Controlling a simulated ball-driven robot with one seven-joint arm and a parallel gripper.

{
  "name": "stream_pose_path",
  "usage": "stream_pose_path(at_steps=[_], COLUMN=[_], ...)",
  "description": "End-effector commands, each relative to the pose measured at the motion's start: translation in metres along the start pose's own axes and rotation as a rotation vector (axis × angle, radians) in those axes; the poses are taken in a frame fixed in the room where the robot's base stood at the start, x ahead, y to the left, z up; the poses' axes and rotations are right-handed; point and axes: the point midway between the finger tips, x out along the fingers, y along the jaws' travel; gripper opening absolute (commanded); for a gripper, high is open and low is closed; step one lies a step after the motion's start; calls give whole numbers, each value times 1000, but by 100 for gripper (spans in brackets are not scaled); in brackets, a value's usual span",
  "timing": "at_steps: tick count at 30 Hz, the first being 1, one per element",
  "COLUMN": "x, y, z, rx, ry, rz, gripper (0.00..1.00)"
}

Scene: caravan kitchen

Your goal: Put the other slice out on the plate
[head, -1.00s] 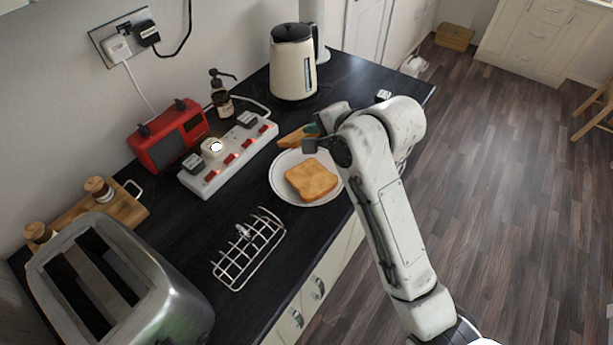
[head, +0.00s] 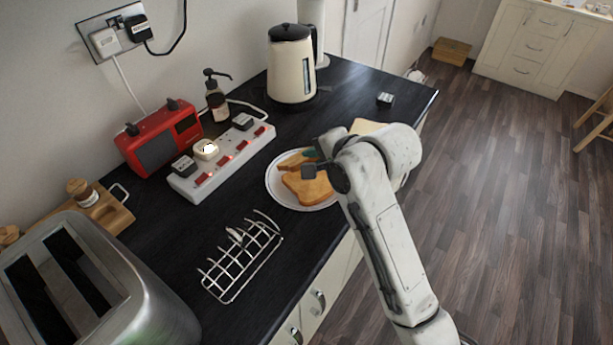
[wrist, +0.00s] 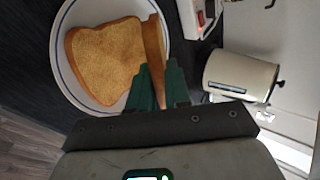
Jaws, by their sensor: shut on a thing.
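The white plate with a dark rim line (head: 273,190) lies on the black counter. One browned toast slice (head: 306,189) lies flat on it, also seen in the wrist view (wrist: 100,60). My gripper (wrist: 158,74) has green fingertips and is shut on the other slice (wrist: 153,42). That slice shows edge-on in the wrist view, over the plate's right side beside the flat slice. In the head view the held slice (head: 293,159) appears at the plate's far side, partly hidden by my gripper. Whether it touches the plate cannot be told.
An empty wire toast rack (head: 243,258) stands nearer on the counter, with a steel toaster (head: 140,290) at the left. A power strip (head: 222,160), red radio (head: 160,140) and cream kettle (head: 291,68) stand behind. A pale, bread-like item (head: 368,126) is partly hidden by my arm.

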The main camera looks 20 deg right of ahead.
Motion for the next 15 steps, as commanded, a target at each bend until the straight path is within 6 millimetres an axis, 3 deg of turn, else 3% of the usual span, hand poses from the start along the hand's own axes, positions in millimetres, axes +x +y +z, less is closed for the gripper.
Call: stream_pose_path(at_steps=[6, 15], x=[0, -6], y=[0, -2], z=[0, 0], rx=[0, 1], ry=[0, 0], rz=[0, 0], gripper=[34, 34])
